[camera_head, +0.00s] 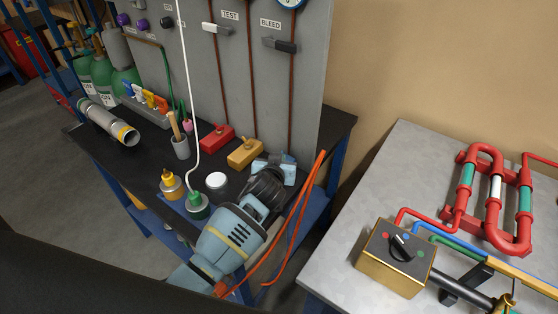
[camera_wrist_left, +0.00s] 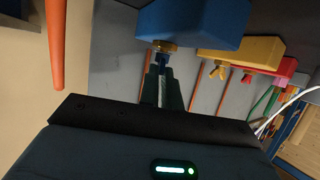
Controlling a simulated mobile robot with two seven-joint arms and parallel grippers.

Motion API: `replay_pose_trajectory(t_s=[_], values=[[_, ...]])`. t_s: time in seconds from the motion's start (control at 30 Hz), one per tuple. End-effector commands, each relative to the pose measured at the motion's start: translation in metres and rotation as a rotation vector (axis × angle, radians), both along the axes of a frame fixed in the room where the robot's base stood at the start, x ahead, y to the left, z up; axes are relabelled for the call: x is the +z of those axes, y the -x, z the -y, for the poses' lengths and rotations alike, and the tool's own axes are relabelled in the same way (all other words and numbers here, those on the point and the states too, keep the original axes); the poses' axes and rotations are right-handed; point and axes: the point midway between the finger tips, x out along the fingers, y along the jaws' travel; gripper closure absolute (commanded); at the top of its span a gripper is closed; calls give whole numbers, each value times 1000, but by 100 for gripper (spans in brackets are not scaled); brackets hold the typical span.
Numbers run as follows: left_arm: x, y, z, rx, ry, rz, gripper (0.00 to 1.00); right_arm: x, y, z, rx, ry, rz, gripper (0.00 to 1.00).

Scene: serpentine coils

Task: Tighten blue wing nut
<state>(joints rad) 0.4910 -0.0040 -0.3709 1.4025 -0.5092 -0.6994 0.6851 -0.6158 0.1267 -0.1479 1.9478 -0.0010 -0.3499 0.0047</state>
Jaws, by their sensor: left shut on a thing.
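The blue block (camera_wrist_left: 195,22) fills the top of the left wrist view, with a brass collar (camera_wrist_left: 164,46) on its face. A small blue piece, seemingly the blue wing nut (camera_wrist_left: 161,60), sits just below the collar, between the fingertips. My left gripper (camera_wrist_left: 161,80) is shut on it; the fingers hide much of it. In the head view the dark left gripper (camera_head: 268,184) is at the bench's right end, against the light blue block (camera_head: 288,172), which it partly covers. My right gripper is not in view.
Yellow block (camera_head: 245,153) and red block (camera_head: 217,138) stand left of the blue one. A white jar (camera_head: 216,182), green bottle (camera_head: 197,204) and yellow bottle (camera_head: 171,184) stand close by my arm. Orange cables (camera_head: 300,220) hang beside it. A grey panel (camera_head: 230,75) rises behind.

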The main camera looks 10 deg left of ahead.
Motion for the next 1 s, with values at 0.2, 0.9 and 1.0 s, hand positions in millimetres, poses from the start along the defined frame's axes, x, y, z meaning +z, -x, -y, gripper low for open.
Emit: replay_pose_trajectory(t_s=[0.2,0.9,1.0], values=[[5,-3,-3,2,-3,10,100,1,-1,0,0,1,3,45],[3,4,0,-1,1,3,73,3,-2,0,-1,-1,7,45],[6,13,1,0,2,3,73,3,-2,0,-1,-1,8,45]])
